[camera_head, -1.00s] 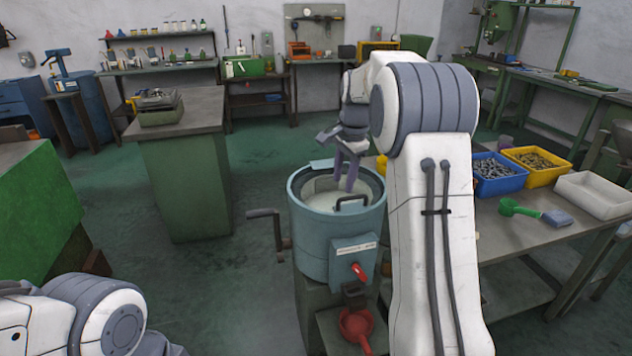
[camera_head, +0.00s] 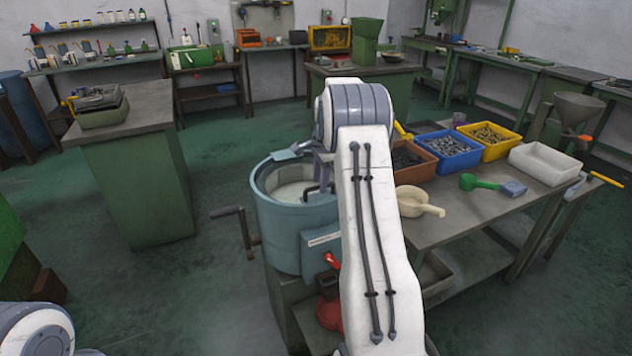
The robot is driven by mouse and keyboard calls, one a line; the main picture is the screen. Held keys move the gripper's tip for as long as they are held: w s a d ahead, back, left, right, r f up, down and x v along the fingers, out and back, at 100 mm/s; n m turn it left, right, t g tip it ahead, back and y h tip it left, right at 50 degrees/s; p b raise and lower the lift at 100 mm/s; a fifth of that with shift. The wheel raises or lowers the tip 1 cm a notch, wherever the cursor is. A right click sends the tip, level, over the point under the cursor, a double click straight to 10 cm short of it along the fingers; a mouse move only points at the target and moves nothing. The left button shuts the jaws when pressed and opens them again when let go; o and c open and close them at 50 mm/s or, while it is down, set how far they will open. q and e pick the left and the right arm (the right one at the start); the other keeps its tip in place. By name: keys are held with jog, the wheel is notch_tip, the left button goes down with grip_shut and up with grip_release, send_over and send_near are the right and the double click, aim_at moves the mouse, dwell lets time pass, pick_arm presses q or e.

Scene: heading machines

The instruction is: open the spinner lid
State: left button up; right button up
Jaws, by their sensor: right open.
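The spinner is a blue-grey drum (camera_head: 279,236) on a stand, in the middle of the head view. Its pale round lid (camera_head: 285,187) shows inside the rim, with a dark bar handle (camera_head: 312,189) on its right part. I cannot tell whether the lid is raised at all. My right gripper (camera_head: 324,172) is open over the right part of the drum, close to the handle. My right arm hides most of it, and contact with the handle cannot be told. My left gripper is out of view; only part of my left arm shows at bottom left.
A crank (camera_head: 241,226) sticks out left of the drum. Floor left of the drum is clear.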

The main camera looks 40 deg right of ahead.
jog(key=shift+f, duration=0.2)
jog(key=shift+c, duration=0.4)
grip_shut()
jog(key=shift+w+a+r, duration=0.1)
jog(key=shift+w+r, duration=0.05)
jog(key=shift+w, duration=0.05)
dwell(0.7)
